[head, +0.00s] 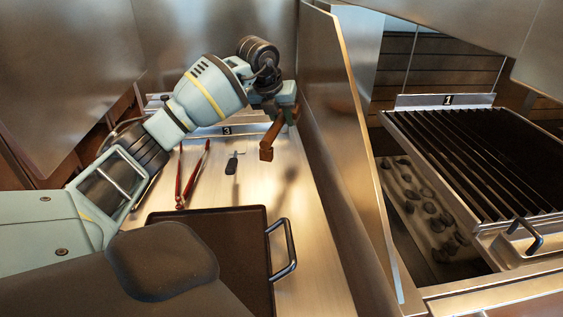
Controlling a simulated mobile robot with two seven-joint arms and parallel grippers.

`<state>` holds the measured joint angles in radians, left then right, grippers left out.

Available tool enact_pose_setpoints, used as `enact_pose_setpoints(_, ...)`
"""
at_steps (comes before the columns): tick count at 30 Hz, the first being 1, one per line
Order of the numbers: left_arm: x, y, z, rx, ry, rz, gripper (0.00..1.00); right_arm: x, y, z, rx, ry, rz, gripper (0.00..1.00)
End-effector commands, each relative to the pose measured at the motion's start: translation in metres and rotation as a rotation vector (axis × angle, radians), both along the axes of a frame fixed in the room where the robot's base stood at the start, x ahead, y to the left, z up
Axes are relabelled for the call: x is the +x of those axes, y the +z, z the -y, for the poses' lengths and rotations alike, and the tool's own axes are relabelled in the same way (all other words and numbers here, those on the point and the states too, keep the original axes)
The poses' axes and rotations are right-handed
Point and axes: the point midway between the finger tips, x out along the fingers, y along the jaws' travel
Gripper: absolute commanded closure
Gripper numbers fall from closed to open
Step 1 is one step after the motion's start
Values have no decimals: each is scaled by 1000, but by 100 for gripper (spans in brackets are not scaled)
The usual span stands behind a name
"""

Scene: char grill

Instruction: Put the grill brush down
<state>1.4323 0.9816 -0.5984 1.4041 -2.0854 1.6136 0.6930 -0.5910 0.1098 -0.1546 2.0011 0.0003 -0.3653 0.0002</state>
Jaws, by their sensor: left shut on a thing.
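The grill brush (273,134) is brown, with a short block at its lower end. It hangs tilted from my left gripper (285,108), which is shut on it. The gripper holds the brush above the steel counter (314,224), near its back and close to the steel partition on the right. A soft dark shadow lies on the counter below, and the brush looks clear of the surface. The gripper partly hides the brush's upper end. My right gripper is not in view.
Red-handled tongs (191,176) and a small dark-handled tool (232,165) lie on the counter. A dark tray (245,216) with a metal handle is in front. A tall steel partition (345,130) separates the counter from the grill grate (478,155) and coals (430,210).

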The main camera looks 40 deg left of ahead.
Motion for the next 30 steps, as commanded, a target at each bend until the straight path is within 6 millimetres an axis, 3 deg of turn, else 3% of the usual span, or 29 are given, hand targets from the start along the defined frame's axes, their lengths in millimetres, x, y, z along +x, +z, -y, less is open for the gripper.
enact_pose_setpoints(5,0,-5,0,0,0,1,100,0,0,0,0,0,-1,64)
enact_pose_setpoints(15,0,-56,0,0,0,1,100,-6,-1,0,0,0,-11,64)
enact_pose_setpoints(23,0,-63,0,0,0,2,100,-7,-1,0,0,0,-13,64)
enact_pose_setpoints(30,-1,-90,0,0,0,-1,100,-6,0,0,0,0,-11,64)
